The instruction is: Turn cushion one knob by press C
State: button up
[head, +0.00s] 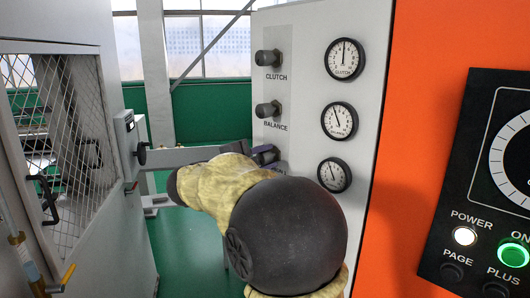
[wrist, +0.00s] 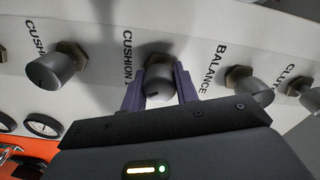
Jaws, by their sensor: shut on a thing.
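My gripper (wrist: 160,92) is shut on a grey round knob (wrist: 159,73) labelled CUSHION, with one purple-grey finger on each side of it. The number after that label is not clearly readable. The gripped knob sits on the pale panel (wrist: 190,35) between the BALANCE knob (wrist: 248,84) and another CUSHION knob (wrist: 50,69). A dark mark shows on the gripped knob's face.
The CLUTCH knob (head: 268,57) is above the BALANCE knob (head: 267,109). Gauges (head: 344,59) line the panel's right side. An orange cabinet (head: 420,100) with a black control box (head: 490,190) stands at right. A grey cabinet with a mesh door (head: 80,130) stands at left.

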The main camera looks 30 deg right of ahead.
jog(key=shift+f+n, duration=0.1)
jog(key=shift+n, duration=0.4)
jog(key=o, duration=1)
jog(key=shift+a, duration=0.1)
jog(key=b+v, duration=0.3)
jog(key=v, duration=1.4)
jog(key=shift+s+a, duration=0.1)
jog(key=shift+a, duration=0.05)
dwell(1.1)
